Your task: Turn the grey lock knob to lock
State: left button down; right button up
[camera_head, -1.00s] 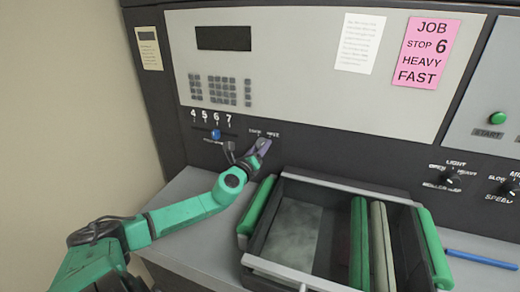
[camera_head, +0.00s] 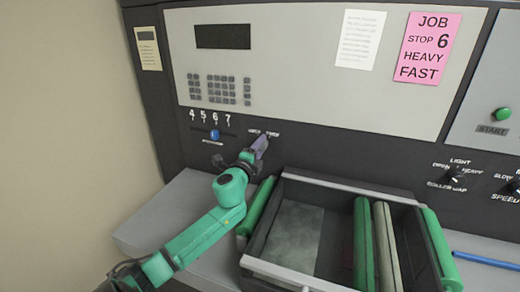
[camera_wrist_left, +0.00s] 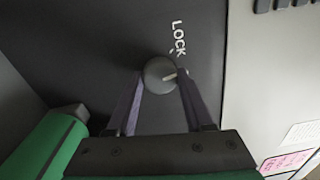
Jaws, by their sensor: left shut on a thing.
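The grey lock knob (camera_wrist_left: 157,73) is a round dark knob on the machine's dark panel, seen in the left wrist view. A pale pointer mark on it points to the right in that view. The printed word LOCK (camera_wrist_left: 178,38) and a small tick lie above and to the right of the knob. My left gripper (camera_wrist_left: 160,80) has its two purple fingers on either side of the knob, shut on it. My right gripper is not in view.
An open tray (camera_head: 345,185) with green and grey rollers stands just right of my left arm. A blue slider (camera_head: 214,134) and a keypad (camera_head: 218,90) are above left. A pink job card (camera_head: 427,47) hangs at upper right. A blue rod (camera_head: 485,260) lies right.

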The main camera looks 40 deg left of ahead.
pick_arm(q)
jog(key=shift+r+n, duration=0.15)
jog(key=shift+n, duration=3.35)
jog(key=shift+c, duration=1.4)
grip_release()
jog(key=b+v, duration=0.2)
jog(key=v, duration=1.2)
jog(key=shift+d+f, duration=0.25)
